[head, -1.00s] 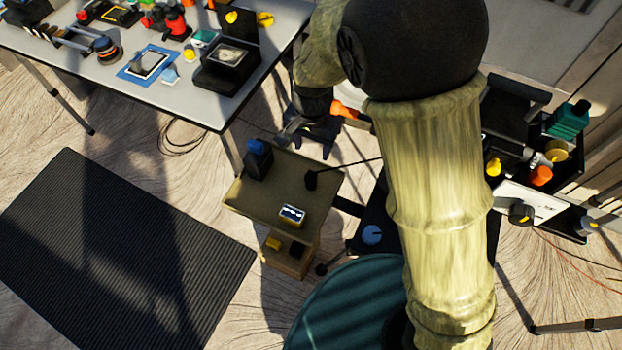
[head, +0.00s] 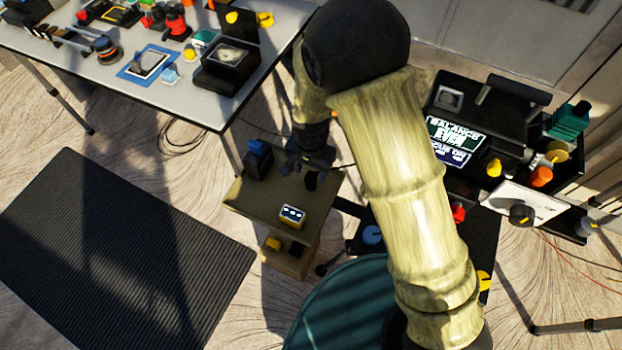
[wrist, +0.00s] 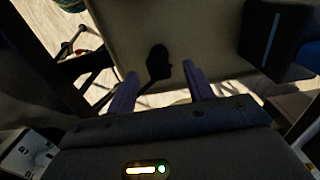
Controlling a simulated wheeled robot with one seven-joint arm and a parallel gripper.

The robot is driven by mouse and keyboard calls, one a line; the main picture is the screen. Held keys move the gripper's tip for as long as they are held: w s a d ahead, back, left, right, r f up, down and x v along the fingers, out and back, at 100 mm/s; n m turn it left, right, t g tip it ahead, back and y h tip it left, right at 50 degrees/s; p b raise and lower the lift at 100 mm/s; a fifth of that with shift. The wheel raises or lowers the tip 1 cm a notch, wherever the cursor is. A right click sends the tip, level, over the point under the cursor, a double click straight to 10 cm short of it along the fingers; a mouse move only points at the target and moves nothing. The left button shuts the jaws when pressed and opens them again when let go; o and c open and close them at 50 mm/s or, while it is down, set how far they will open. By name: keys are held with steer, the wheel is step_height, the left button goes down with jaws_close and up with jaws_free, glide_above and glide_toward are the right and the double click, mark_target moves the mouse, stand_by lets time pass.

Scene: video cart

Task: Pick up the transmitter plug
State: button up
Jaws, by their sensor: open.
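A black plug with a thin dark cable, which I take as the transmitter plug (head: 311,182), lies on the small wooden cart's top (head: 248,197) near its right edge. In the wrist view the plug (wrist: 158,58) shows as a dark rounded head, its cable curving down to the left. My gripper (head: 309,168) is above the cart top, pointing down, and partly covers the plug in the head view. In the wrist view my gripper (wrist: 160,71) is open, one purple finger on each side of the plug's line. I cannot tell the height gap; nothing is held.
A black holder with a blue top (head: 258,160) stands on the cart to the left of my gripper. A small box with a lit display (head: 292,216) sits near the front edge. A cluttered white table (head: 175,98) is behind; a dark mat (head: 120,245) lies left.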

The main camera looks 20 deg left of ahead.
mark_target(311, 176)
step_height(311, 176, down, 5)
steer(key=shift+s+f, duration=0.1)
steer(key=shift+s, duration=0.05)
steer(key=shift+c, duration=0.2)
stand_by(0.4)
steer(key=c, duration=1.1)
